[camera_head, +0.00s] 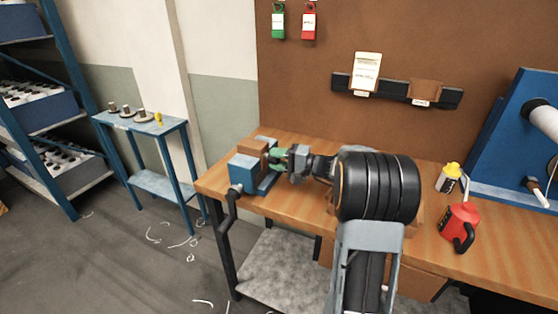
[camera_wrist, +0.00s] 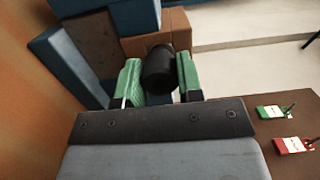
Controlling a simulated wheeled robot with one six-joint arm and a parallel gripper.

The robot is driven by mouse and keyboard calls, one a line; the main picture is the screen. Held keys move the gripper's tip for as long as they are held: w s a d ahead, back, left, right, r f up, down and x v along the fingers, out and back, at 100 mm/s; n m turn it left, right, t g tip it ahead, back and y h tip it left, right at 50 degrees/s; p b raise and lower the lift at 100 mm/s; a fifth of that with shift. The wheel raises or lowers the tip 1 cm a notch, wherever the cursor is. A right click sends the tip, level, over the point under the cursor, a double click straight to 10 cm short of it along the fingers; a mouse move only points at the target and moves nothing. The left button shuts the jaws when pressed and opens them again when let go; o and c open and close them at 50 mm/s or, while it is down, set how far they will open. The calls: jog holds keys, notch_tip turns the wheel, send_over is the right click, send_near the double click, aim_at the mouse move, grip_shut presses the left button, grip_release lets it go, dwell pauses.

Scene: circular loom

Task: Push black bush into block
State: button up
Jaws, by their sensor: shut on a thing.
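The black bush (camera_wrist: 160,72) is a short dark cylinder between the two green fingers of my gripper (camera_wrist: 160,82) in the wrist view. My gripper is shut on it. In the head view my gripper (camera_head: 279,156) is at the right side of the brown block (camera_head: 252,147), and the bush is hidden or too small to make out. The brown block also shows behind the bush in the wrist view (camera_wrist: 137,47). The block sits in the blue vise (camera_head: 243,172). The bush overlaps the block in the wrist view; whether they touch, I cannot tell.
The vise stands at the left end of the wooden workbench (camera_head: 300,210), its dark handle (camera_head: 228,212) hanging at the front. A yellow-capped bottle (camera_head: 448,178) and a red oil can (camera_head: 460,222) stand on the right. A small blue table (camera_head: 150,126) with several parts is at the left.

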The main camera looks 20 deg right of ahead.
jog(key=shift+w+a, duration=0.3)
jog(key=shift+a, duration=0.05)
jog(key=o, duration=1.1)
jog(key=shift+d, duration=0.1)
jog(key=b+v, duration=0.1)
jog(key=v, duration=1.2)
jog(key=shift+s+d, duration=0.3)
